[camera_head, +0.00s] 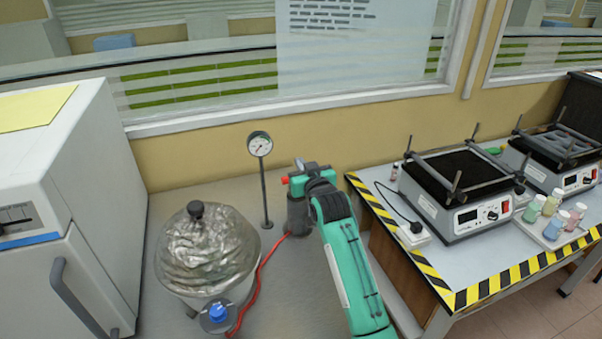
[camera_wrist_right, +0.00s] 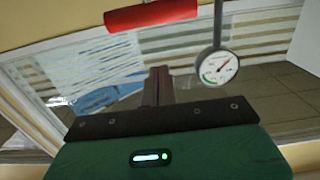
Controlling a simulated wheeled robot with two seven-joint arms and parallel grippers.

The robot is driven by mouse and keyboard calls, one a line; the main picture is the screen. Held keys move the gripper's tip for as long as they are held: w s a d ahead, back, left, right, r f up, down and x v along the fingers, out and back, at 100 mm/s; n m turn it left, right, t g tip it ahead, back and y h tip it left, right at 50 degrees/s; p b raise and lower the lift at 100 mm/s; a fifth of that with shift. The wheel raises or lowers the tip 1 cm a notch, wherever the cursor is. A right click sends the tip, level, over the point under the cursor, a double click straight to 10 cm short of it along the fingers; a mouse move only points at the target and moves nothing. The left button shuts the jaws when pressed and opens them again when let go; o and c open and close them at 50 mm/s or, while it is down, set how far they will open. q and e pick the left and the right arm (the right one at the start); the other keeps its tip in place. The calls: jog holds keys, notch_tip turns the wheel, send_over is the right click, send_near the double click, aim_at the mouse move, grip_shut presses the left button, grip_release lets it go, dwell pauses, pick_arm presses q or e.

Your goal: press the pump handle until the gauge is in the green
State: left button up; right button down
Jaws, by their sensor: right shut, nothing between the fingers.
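The gauge (camera_head: 260,144) has a round white dial on a thin dark post behind the pump. In the right wrist view, which looks upside down, the gauge (camera_wrist_right: 216,68) shows a green arc at its lower left; the needle appears to point away from it, toward the upper right. The red pump handle (camera_wrist_right: 150,14) lies across the top there, and its red end (camera_head: 285,180) shows in the head view. The dark pump body (camera_head: 297,215) stands below. My right gripper (camera_wrist_right: 159,86) is shut and empty, close to the handle, with a visible gap in the wrist view. My left gripper is out of view.
A silvery domed vessel (camera_head: 205,250) with a blue knob (camera_head: 217,311) stands left of the pump; a red hose (camera_head: 262,268) runs between them. A white cabinet (camera_head: 60,190) is at left. A striped-edge table (camera_head: 470,262) with hotplates (camera_head: 455,205) is at right.

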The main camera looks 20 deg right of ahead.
jog(key=shift+w+f+p, duration=0.2)
jog(key=shift+f+p, duration=0.1)
jog(key=shift+f, duration=1.65)
